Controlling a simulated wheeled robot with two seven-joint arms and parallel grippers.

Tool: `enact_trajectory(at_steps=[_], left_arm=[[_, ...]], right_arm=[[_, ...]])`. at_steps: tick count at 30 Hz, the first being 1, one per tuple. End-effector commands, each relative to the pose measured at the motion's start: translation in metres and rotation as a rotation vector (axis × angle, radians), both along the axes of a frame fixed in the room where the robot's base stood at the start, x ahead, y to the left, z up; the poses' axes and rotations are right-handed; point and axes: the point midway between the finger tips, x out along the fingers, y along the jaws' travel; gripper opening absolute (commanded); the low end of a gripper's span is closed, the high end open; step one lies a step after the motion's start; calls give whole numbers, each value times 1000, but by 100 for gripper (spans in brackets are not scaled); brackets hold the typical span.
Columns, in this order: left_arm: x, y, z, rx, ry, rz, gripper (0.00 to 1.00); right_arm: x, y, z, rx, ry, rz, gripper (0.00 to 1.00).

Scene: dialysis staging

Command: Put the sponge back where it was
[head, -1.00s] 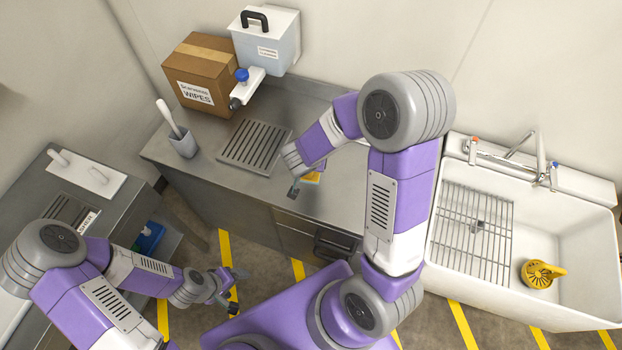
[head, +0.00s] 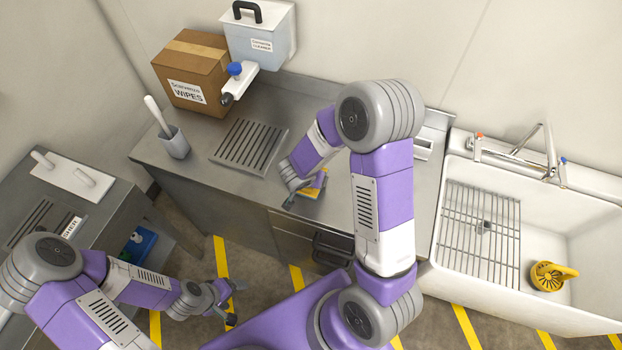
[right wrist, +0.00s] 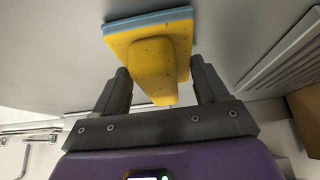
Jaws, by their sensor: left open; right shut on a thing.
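The sponge (head: 314,187) is yellow with a blue layer, partly hidden by my right gripper (head: 297,196) in the head view. In the right wrist view the sponge (right wrist: 150,45) has a narrow yellow grip between the two dark fingers, and its blue face points away from my palm. My right gripper is shut on it, over the front part of the steel counter (head: 225,187). I cannot tell whether the sponge touches the counter. My left gripper (head: 232,302) is open and empty, low over the floor between the side table and the counter.
A slotted drain plate (head: 249,147) lies left of the sponge. A brush holder (head: 174,143), a wipes box (head: 192,75) and a cleaner container (head: 262,40) stand beyond. The sink (head: 575,225) at right holds a wire rack (head: 478,235) and a yellow object (head: 548,275).

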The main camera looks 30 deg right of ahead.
Motion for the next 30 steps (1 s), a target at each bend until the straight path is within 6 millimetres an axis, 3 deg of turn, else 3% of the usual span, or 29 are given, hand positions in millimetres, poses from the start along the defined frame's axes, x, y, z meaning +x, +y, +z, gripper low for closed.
enact_trajectory(at_steps=[11, 12, 16, 25, 30], left_arm=[[0, 0, -1, 0, 0, 0, 78], [0, 0, -1, 0, 0, 0, 78], [0, 0, 0, 0, 0, 0, 78], [0, 0, 0, 0, 0, 0, 78], [0, 0, 11, 0, 0, 0, 78]], right_arm=[[0, 0, -4, -1, -1, 2, 45], [1, 0, -3, -1, -2, 2, 79], [1, 0, -3, 0, -2, 2, 99], [1, 0, -1, 0, -3, 1, 99], [-4, 7, 18, 1, -4, 4, 99]])
